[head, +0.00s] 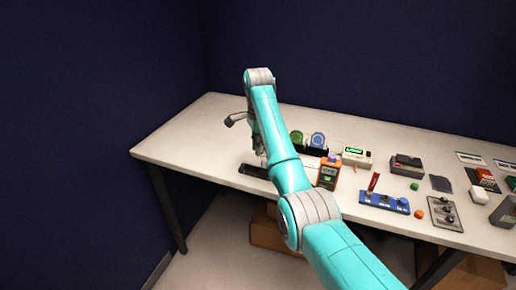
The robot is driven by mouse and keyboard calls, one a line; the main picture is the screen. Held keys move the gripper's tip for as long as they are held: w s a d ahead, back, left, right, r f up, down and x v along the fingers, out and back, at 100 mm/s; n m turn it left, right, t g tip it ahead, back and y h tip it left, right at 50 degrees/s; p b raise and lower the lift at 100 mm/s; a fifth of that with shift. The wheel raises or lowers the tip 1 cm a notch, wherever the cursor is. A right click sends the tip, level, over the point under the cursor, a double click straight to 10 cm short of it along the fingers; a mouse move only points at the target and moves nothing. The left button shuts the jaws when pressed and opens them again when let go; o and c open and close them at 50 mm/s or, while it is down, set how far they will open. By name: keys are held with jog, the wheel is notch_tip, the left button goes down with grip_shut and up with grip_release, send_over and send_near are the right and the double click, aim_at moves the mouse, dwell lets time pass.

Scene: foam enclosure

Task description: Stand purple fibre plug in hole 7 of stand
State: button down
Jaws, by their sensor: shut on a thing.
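My gripper (261,152) is only partly in view at the left edge of my teal arm, low over the left part of the table. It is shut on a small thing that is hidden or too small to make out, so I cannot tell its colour. A long, low dark bar (254,172), possibly the stand, lies near the front edge just below my gripper. My arm covers its right part. I cannot make out its holes or their numbers. I cannot pick out the purple fibre plug for certain.
Right of my arm are an orange meter (328,174), a pale box with a green display (356,158), a blue block (384,201) with a red lever, and a grey switch panel (445,213). Green and blue round items (317,140) stand behind. The table's left end (190,145) is bare.

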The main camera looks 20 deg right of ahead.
jog(key=shift+f, duration=2.5)
jog(key=shift+f, duration=1.2)
jog(key=c, duration=1)
grip_release()
notch_tip(320, 180, up, 7)
jog(key=shift+r, duration=0.2)
